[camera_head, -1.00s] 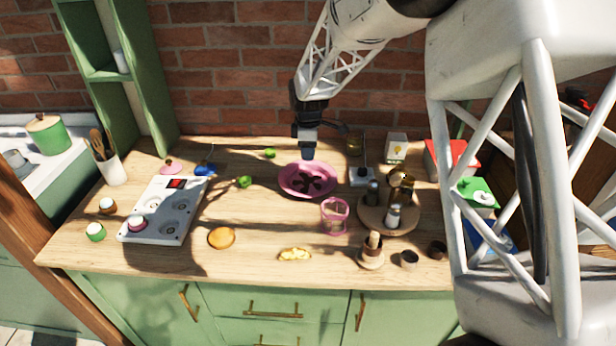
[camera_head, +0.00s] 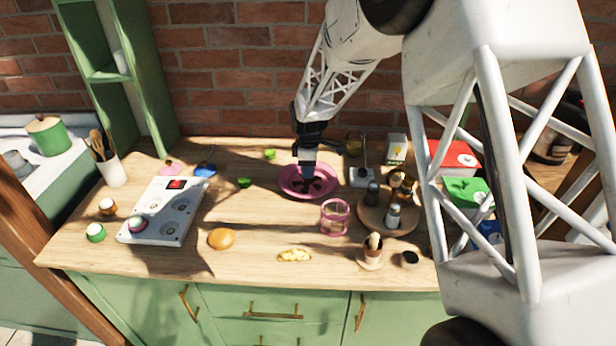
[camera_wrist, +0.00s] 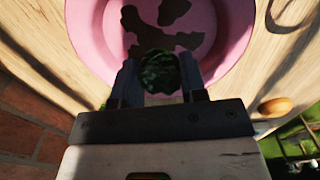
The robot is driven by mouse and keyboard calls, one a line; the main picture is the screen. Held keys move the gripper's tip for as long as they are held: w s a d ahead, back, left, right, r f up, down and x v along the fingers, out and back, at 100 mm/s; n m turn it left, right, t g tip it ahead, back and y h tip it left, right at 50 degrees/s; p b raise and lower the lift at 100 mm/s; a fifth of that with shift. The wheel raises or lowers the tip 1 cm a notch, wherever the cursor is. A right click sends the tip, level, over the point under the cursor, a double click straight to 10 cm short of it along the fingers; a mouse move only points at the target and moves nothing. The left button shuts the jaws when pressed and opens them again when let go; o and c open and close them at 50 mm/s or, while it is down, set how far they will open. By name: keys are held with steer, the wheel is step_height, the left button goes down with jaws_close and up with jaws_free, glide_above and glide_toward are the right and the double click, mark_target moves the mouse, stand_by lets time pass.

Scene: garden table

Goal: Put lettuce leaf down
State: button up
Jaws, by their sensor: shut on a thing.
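My gripper (camera_wrist: 158,85) is shut on a dark green leafy piece, the lettuce leaf (camera_wrist: 160,70), which shows between the fingers in the wrist view. In the head view my gripper (camera_head: 307,172) points down over the pink bowl (camera_head: 288,190), and the leaf is hidden there. The pink bowl (camera_wrist: 92,40) also fills the top of the wrist view, with dark patches across its inside. I cannot tell whether the leaf touches the bowl.
Two small green pieces (camera_head: 244,182) lie left of and behind the bowl. A pink-rimmed glass (camera_head: 335,218) stands in front right, beside a round tray (camera_head: 372,222) of shakers. A white hob (camera_head: 165,212) is at left. An orange bun (camera_head: 221,239) lies in front, with free wood around it.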

mark_target(308, 183)
steer(key=shift+f, duration=1.75)
steer(key=shift+f, duration=0.15)
steer(key=o, duration=0.9)
step_height(308, 183, up, 12)
steer(key=shift+r, duration=0.2)
